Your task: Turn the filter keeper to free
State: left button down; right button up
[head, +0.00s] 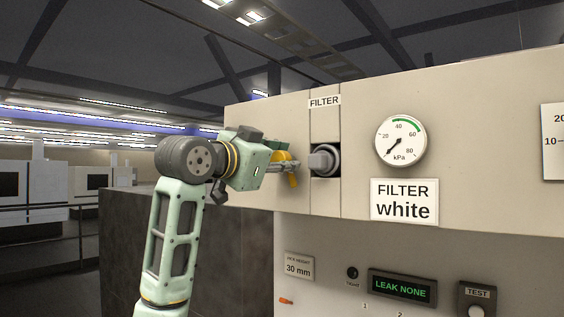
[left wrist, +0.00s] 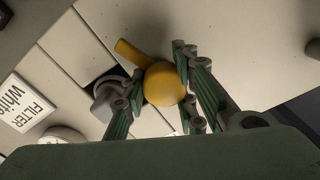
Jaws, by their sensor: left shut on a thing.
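The yellow filter keeper (head: 292,181) is on the cream panel, just left of the filter recess. In the head view its short arm points down. In the left wrist view the keeper (left wrist: 166,85) shows a round yellow knob with the arm reaching to the upper left. My left gripper (head: 282,165) is shut on the knob, with green fingers on both sides of it. The grey round filter (head: 322,160) sits in a dark square recess under the FILTER label, right of the keeper. My fingers hide part of the knob. My right gripper is not in view.
A pressure gauge (head: 400,140) and a "FILTER white" sign (head: 404,201) are right of the recess. Below are a "LEAK NONE" display (head: 402,287), a TEST button (head: 477,297) and a "30 mm" plate (head: 299,267). Open air lies left of the panel above a dark block (head: 115,240).

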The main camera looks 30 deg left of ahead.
pick_arm(q)
jog(key=c, duration=2.5)
grip_release()
jog(key=m, duration=0.2)
jog(key=f+m+p, duration=0.1)
jog(key=m, duration=0.2)
jog(key=shift+w+d+f, duration=0.1)
jog(key=shift+w, duration=0.05)
jog(key=shift+m, duration=0.3)
jog(key=o, duration=0.8)
jog(key=shift+o, duration=0.8)
jog(key=shift+d, duration=0.1)
jog(key=shift+s+r, duration=0.2)
jog(key=shift+p, duration=0.3)
jog(key=shift+a+r, duration=0.1)
jog(key=shift+a, duration=0.1)
